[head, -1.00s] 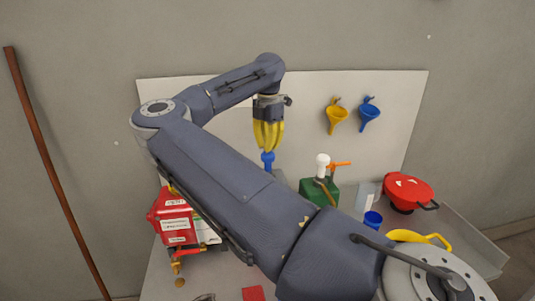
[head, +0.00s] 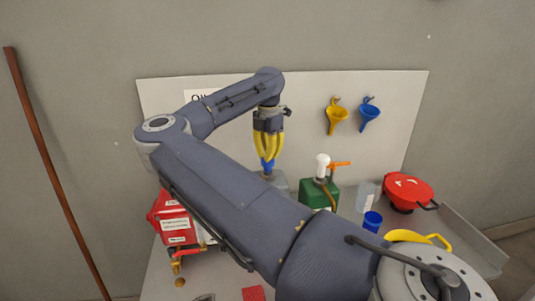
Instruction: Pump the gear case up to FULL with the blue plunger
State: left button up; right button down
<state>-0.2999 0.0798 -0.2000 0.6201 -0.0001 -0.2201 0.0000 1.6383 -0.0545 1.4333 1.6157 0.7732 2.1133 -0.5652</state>
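The blue plunger (head: 268,165) stands at the middle of the bench in the head view, on top of a grey container (head: 280,184) that my arm partly hides. My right gripper (head: 268,160) points down with its yellow fingers close together around the plunger's top. The fingers look shut on it. A red case (head: 176,223) with white labels, likely the gear case, stands at the left, partly behind my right arm. A brass and red fitting (head: 177,262) sits at its lower front. Its level marking cannot be read. My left gripper is not in view.
A green container with a white-topped pump (head: 322,165) stands right of the plunger.

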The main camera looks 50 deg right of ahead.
jog(key=shift+f, duration=0.8)
jog(key=shift+r, duration=2.6)
jog(key=shift+f, duration=0.1)
jog(key=shift+f, duration=2.5)
jog(key=shift+r, duration=2.6)
